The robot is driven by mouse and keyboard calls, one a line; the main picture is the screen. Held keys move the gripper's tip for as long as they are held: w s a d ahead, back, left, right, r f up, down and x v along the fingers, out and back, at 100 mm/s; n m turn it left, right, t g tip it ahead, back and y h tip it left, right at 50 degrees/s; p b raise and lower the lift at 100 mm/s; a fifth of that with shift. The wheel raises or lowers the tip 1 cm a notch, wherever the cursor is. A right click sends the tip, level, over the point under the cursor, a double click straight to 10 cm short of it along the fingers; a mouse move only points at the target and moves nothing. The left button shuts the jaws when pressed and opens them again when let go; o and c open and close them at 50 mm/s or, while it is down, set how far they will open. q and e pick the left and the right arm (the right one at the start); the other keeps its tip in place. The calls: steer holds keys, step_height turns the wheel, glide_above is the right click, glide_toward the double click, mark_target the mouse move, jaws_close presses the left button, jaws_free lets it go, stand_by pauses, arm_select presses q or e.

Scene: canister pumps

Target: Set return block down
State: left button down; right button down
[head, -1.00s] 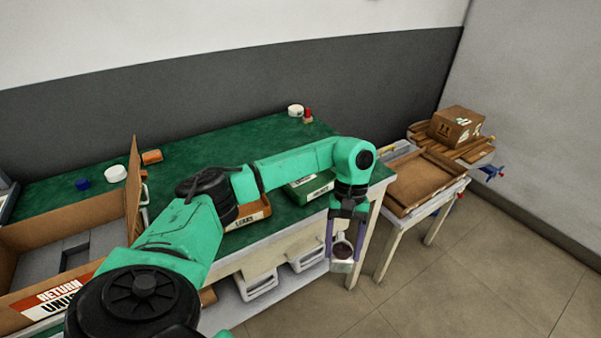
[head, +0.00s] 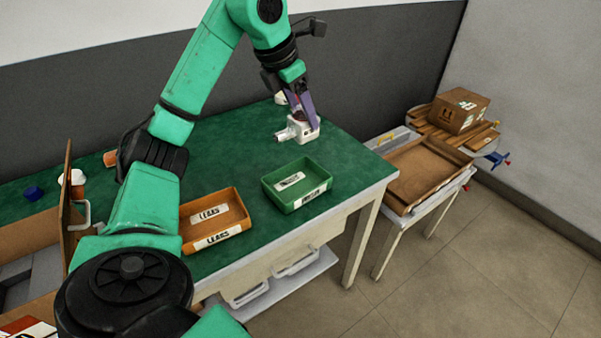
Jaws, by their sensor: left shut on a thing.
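The block (head: 302,131) is a small white-grey body with a short spout to the left. It is at the far right part of the green bench top (head: 228,152), behind the green tray. My left gripper (head: 303,121) reaches down from above and is shut on it. The block is at or just above the bench surface; I cannot tell whether it touches. My right gripper does not show.
A green tray (head: 317,195) and an orange tray (head: 236,231) labelled LEAKS stand near the front edge. A side table (head: 393,209) with a wooden tray stands at right. Bench around the block is mostly clear.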

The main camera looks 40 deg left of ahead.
arm_select(q)
step_height(320, 180, down, 15)
steer(key=b, duration=0.4)
steer(key=shift+r, duration=0.15)
steer(key=shift+w, duration=0.1)
steer(key=shift+c, duration=0.3)
jaws_free()
steer(key=shift+r, duration=0.35)
steer(key=v, duration=0.6)
steer(key=shift+s+r+p, duration=0.3)
steer(key=shift+s+p, duration=0.05)
steer(key=shift+s, duration=0.05)
